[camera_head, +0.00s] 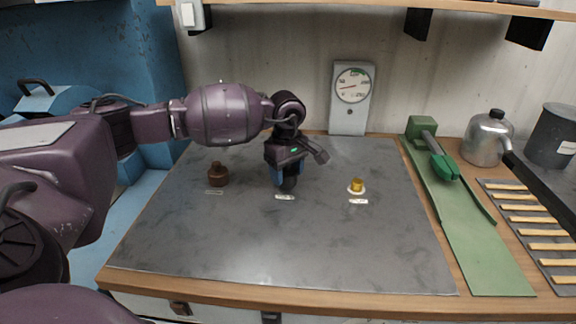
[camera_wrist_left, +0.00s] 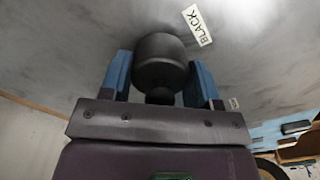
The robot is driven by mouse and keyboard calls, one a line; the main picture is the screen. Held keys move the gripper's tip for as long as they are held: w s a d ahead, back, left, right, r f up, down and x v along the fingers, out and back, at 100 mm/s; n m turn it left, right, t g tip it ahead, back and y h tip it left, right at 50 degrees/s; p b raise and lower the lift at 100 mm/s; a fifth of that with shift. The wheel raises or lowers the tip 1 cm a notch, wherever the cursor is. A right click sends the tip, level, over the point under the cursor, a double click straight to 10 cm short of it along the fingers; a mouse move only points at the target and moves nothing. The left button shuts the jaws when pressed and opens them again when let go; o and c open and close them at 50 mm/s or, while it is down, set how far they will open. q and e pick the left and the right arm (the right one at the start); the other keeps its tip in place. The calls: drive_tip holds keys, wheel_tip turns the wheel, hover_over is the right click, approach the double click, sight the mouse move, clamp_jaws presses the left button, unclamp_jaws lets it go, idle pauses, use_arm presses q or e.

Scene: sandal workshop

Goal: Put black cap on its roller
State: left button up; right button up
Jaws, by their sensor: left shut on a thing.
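My left gripper (camera_head: 286,178) points down over the middle of the grey mat, just behind a small white label. In the left wrist view its blue fingers stand on both sides of a black piece (camera_wrist_left: 160,62), a wide cylinder with a narrower knob toward the palm, and the gripper is shut on it. I take this to be the black cap. It also shows in the head view (camera_head: 289,184), low and close to the mat. Whether it touches the mat or a roller under it is hidden. The label in the wrist view reads BLACK (camera_wrist_left: 197,25). My right gripper is not in view.
A brown knobbed piece (camera_head: 218,176) stands to the left and a yellow piece (camera_head: 357,186) to the right, each behind a label on the mat (camera_head: 300,245). A dial gauge (camera_head: 350,95) stands at the back. A green tool (camera_head: 470,230), kettle (camera_head: 487,138) and slatted rack (camera_head: 535,222) lie to the right.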

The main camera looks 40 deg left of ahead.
use_arm(q)
drive_tip(key=shift+f, duration=0.25)
drive_tip(key=o, duration=1)
drive_tip(key=shift+r, duration=0.1)
drive_tip(key=shift+r, duration=0.3)
wheel_tip(320, 180, up, 8)
drive_tip(key=shift+r+p, duration=0.15)
drive_tip(key=shift+p, duration=0.2)
drive_tip(key=shift+r, duration=0.85)
